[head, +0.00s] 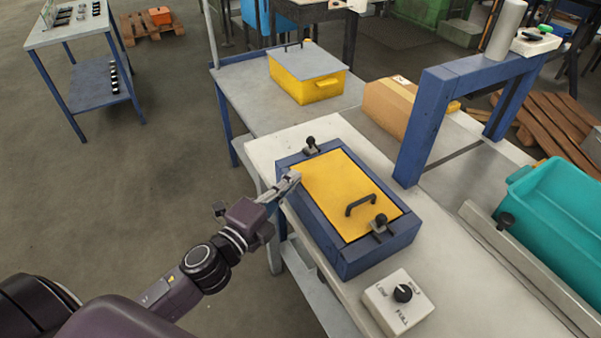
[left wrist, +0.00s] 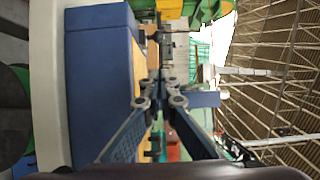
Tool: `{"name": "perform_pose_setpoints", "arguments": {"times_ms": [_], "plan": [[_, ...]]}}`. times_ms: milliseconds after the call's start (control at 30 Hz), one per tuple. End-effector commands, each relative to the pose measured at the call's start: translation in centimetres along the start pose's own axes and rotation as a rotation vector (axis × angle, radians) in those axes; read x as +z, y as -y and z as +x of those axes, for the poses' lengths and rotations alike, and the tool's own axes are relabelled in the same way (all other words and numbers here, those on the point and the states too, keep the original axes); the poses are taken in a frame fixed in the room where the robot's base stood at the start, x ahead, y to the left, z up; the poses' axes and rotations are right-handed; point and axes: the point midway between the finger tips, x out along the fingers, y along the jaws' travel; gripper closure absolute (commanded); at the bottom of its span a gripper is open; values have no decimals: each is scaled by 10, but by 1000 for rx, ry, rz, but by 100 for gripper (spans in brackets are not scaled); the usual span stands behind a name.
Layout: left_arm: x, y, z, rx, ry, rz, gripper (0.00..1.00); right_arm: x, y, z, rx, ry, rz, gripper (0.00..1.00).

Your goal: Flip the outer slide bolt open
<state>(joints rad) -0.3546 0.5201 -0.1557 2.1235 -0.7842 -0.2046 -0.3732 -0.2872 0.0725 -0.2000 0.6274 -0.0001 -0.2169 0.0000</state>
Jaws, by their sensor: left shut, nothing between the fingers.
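A blue furnace box (head: 315,222) with a yellow lid (head: 345,190) sits on the pale bench. The lid carries a black handle (head: 361,204). One slide bolt with a black knob (head: 311,146) is at the far left corner of the box. Another slide bolt (head: 380,222) is at the near right end. I cannot tell which one is the outer bolt. My left gripper (head: 291,178) is shut and empty at the left edge of the box, nearer the far bolt. In the left wrist view its fingertips (left wrist: 164,88) are together beside the blue box wall (left wrist: 97,85). My right gripper is out of view.
A white control box with a black dial (head: 402,293) stands in front of the furnace. A blue gantry frame (head: 432,110), a cardboard box (head: 391,108) and a teal bin (head: 560,210) are to the right. A yellow box (head: 315,88) stands behind.

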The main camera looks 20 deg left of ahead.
Motion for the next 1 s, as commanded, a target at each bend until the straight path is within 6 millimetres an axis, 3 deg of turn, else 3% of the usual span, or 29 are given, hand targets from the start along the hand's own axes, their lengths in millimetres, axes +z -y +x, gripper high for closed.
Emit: {"name": "perform_pose_setpoints", "arguments": {"times_ms": [267, 867, 1000], "plan": [[0, -1, -23, 0, 1, 1, 100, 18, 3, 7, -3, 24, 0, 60], [1, 0, -24, 2, 6, -7, 100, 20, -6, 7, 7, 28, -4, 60], [15, -8, -29, 37, 96, -121, 100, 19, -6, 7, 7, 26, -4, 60]]}}
